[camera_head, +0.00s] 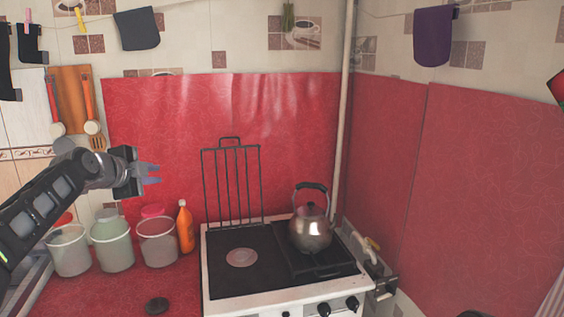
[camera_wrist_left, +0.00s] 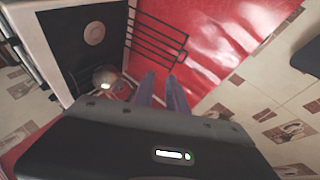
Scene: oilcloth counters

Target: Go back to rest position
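My left gripper (camera_head: 152,173) is raised at the left of the head view, above the row of containers and left of the stove (camera_head: 212,270). Its two fingers are apart with nothing between them; the left wrist view also shows them apart and empty (camera_wrist_left: 162,90). My right gripper is not in view. A metal kettle (camera_head: 311,234) stands on the right side of the stove, well away from the left gripper.
Several lidded containers, one of them a greenish one (camera_head: 113,248), and an orange bottle (camera_head: 185,228) stand below the left gripper. A black round object (camera_head: 157,306) lies on the red counter (camera_head: 105,292). A rack (camera_head: 232,185) stands upright behind the stove. Cloths (camera_head: 137,29) hang above.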

